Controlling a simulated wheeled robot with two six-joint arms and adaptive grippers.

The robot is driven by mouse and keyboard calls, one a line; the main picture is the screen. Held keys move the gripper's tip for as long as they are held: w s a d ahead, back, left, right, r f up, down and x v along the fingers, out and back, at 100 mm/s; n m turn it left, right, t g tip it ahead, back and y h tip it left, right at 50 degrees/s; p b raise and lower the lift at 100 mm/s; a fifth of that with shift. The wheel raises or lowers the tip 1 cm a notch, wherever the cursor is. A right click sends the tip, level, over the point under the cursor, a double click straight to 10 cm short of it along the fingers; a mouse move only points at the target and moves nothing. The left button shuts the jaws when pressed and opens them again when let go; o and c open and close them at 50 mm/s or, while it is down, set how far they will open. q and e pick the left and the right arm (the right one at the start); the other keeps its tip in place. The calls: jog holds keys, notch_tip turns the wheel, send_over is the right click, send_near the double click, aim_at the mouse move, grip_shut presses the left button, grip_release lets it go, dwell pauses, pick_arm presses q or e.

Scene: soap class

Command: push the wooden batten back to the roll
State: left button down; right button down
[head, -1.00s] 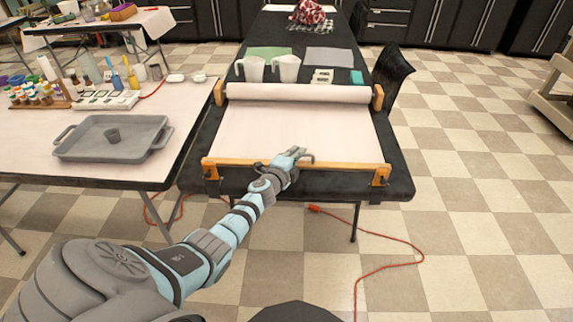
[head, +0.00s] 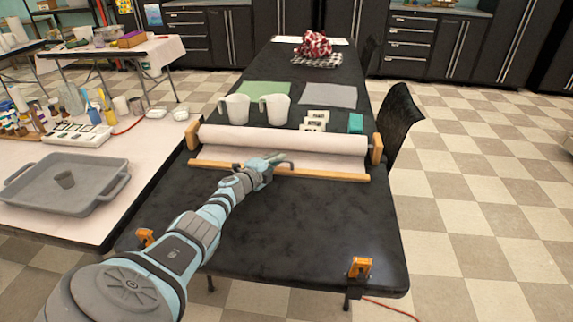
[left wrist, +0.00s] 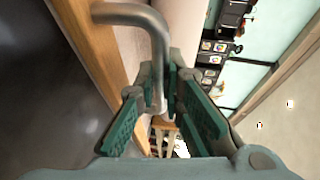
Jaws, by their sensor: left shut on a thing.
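The wooden batten (head: 320,174) lies across the black table, close in front of the white paper roll (head: 290,140). A short strip of paper (head: 310,160) shows between them. The roll sits between wooden end brackets. My left gripper (head: 268,165) is at the batten's middle, shut on its bent metal handle. In the left wrist view the handle (left wrist: 158,45) runs between the gripper fingers (left wrist: 160,108), and the batten (left wrist: 92,45) is at the left. My right gripper is out of view.
Orange clamps (head: 360,268) sit at the table's front corners, with bare black tabletop (head: 300,225) between them and the batten. Two white pitchers (head: 275,108) stand behind the roll. A side table at left holds a grey tray (head: 90,197). A black chair (head: 400,125) stands at right.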

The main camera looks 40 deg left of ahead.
pick_arm(q)
jog(key=shift+w+a+f, duration=0.1)
jog(key=shift+w+a, duration=0.15)
jog(key=shift+w, duration=0.15)
jog(key=c, duration=2)
grip_release()
jog(key=shift+o, duration=0.2)
jog(key=shift+s, duration=0.1)
jog(key=shift+s, duration=0.3)
jog(key=v, duration=0.6)
jog(key=shift+s, duration=0.15)
jog(key=shift+s+d, duration=0.15)
jog(key=shift+s, duration=0.1)
